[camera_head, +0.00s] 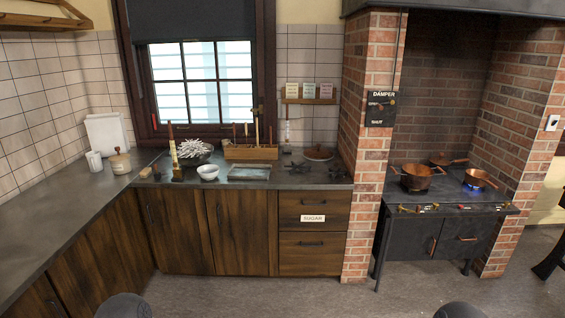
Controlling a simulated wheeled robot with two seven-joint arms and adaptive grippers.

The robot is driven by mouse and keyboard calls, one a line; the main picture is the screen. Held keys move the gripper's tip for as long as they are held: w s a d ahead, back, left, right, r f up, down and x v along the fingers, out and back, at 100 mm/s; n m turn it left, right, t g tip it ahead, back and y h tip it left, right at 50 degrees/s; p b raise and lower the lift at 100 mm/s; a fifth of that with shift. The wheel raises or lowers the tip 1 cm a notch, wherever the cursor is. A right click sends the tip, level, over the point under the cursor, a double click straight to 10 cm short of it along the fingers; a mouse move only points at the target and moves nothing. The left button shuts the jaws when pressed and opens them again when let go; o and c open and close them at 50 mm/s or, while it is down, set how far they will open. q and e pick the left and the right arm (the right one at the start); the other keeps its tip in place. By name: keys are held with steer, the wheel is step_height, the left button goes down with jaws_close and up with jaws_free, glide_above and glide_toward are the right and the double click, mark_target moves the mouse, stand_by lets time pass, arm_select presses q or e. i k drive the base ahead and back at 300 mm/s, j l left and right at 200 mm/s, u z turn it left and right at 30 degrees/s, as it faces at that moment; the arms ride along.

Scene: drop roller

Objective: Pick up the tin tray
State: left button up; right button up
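A flat grey rectangular tray (249,173), which looks like the tin tray, lies on the dark counter (225,184) below the window, close to the front edge. A white bowl (208,172) stands just left of it. Neither of my grippers shows in the head view. Only two dark rounded shapes, apparently parts of my own body, show at the bottom edge.
A wooden rack (250,152) stands behind the tray, and dark star-shaped pieces (300,168) lie to its right. A dark bowl of pale pieces (193,150) is further left. Copper pots (416,177) stand on the stove, with a blue flame under one. The floor before the cabinets is clear.

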mark_target(238, 171)
steer(key=i+u, duration=0.1)
steer(key=i, duration=0.55)
steer(key=i+l+u, duration=0.15)
steer(key=i, duration=0.5)
steer(key=i+l+u, duration=0.1)
steer(key=i, duration=0.55)
steer(key=l, duration=0.1)
